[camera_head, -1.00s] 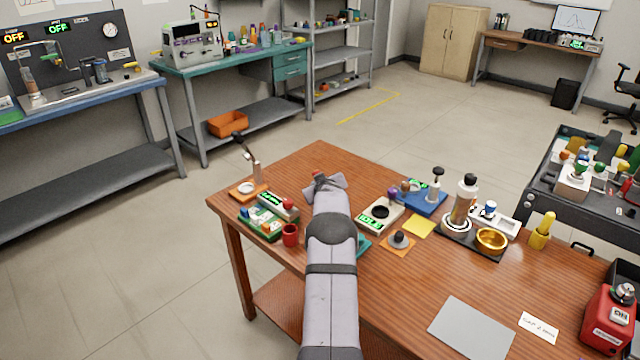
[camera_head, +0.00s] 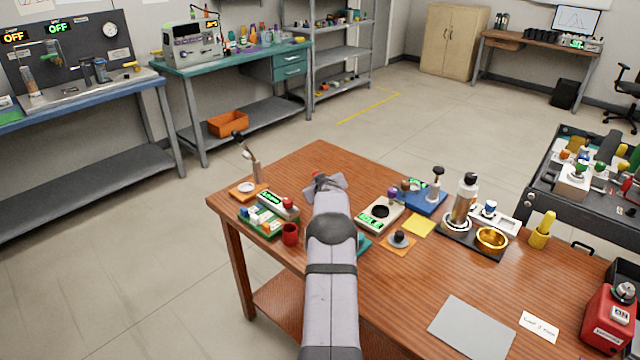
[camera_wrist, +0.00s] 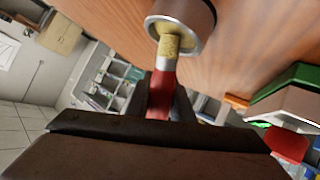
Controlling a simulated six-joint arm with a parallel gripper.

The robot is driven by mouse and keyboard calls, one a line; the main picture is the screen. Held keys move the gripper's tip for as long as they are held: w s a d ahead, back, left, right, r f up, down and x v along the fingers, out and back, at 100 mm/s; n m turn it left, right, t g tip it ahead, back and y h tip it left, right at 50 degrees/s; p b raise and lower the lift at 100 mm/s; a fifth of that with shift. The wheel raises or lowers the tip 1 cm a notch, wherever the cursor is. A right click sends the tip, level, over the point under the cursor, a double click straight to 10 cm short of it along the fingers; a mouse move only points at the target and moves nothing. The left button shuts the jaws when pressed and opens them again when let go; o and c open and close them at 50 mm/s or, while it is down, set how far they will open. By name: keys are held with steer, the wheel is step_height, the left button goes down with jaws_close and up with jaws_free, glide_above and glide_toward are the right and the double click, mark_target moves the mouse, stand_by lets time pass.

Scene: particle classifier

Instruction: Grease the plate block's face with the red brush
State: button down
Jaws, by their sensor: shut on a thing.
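My gripper (camera_wrist: 160,108) is shut on the red brush (camera_wrist: 161,90), whose red handle points away from the wrist between the dark fingers. The brush's pale yellow tip (camera_wrist: 168,46) overlaps the face of a round brown block with a silver rim (camera_wrist: 153,24), seemingly the plate block. The tip looks at or very near that face; I cannot tell if it touches. In the head view my gripper (camera_head: 325,183) is over the far part of the wooden table, with a bit of red at its end. The block is not distinguishable there behind my arm.
Left of my arm on the table (camera_head: 480,285) are a green tray (camera_head: 262,228), a red cup (camera_head: 290,234) and an orange stand (camera_head: 246,195). Right of it are a scale (camera_head: 366,222), a blue block (camera_head: 425,205) and a golden bowl (camera_head: 491,238).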

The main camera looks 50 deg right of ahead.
step_height(320, 180, up, 7)
steer(key=p, duration=0.7)
steer(key=shift+p, duration=0.4)
steer(key=shift+w+a, duration=0.1)
